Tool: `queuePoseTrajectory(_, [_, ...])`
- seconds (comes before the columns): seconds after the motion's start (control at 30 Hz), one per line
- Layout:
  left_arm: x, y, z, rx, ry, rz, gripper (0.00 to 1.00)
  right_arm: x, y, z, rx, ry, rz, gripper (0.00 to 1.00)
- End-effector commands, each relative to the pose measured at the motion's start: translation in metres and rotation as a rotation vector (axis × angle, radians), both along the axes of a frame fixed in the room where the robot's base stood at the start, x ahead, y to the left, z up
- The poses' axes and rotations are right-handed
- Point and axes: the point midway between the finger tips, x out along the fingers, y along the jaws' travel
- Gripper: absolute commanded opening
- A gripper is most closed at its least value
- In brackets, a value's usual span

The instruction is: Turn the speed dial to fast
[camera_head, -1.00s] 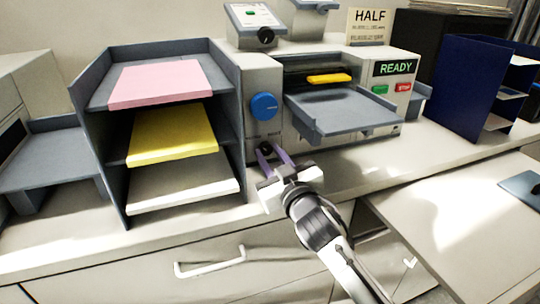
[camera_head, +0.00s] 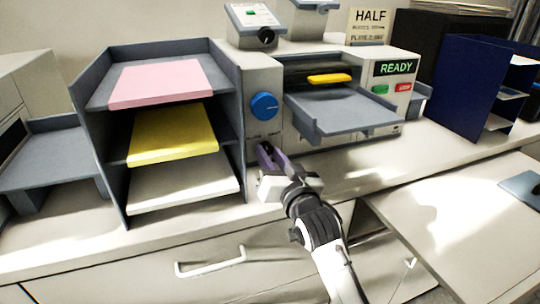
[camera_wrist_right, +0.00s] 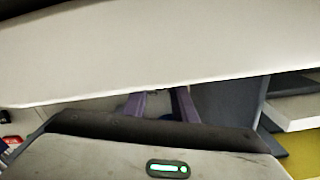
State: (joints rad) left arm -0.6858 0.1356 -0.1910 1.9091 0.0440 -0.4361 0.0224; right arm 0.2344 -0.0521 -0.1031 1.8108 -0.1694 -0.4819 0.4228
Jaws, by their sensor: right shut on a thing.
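The machine (camera_head: 262,73) stands on the counter with a large blue knob (camera_head: 264,106) on its front. Small labels show below the blue knob, too small to read surely. The dark speed dial sits just under these labels and is now mostly hidden by the fingers, so its pointer setting cannot be read. My right gripper (camera_head: 266,154) is shut on the speed dial, its purple fingers up against the machine front. In the right wrist view the two purple fingers (camera_wrist_right: 162,105) show, partly covered by the gripper body. My left gripper is not in view.
A grey paper rack with pink (camera_head: 160,82), yellow (camera_head: 172,135) and white (camera_head: 184,181) stacks stands close on the left. The machine's grey tray (camera_head: 342,108) juts out above right. A screen (camera_head: 396,68) reads READY. The counter front is clear.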

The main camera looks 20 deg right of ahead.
Motion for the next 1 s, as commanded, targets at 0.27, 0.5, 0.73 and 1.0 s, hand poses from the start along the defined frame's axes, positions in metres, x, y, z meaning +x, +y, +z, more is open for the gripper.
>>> queuePoseTrajectory(0.27, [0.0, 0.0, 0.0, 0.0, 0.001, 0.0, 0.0, 0.0, 0.0, -0.001, 0.01, 0.003, 0.0, 0.02])
queuePoseTrajectory(0.5, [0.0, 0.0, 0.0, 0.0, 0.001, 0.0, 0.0, 0.0, 0.0, -0.001, 0.009, 0.003, 0.0, 0.38])
queuePoseTrajectory(0.73, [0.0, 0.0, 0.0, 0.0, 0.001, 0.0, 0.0, 0.0, 0.0, -0.001, 0.008, 0.001, 0.0, 0.43])
queuePoseTrajectory(1.0, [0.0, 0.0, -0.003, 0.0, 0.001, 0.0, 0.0, -0.017, 0.0, -0.002, 0.009, 0.001, 0.0, 0.43])
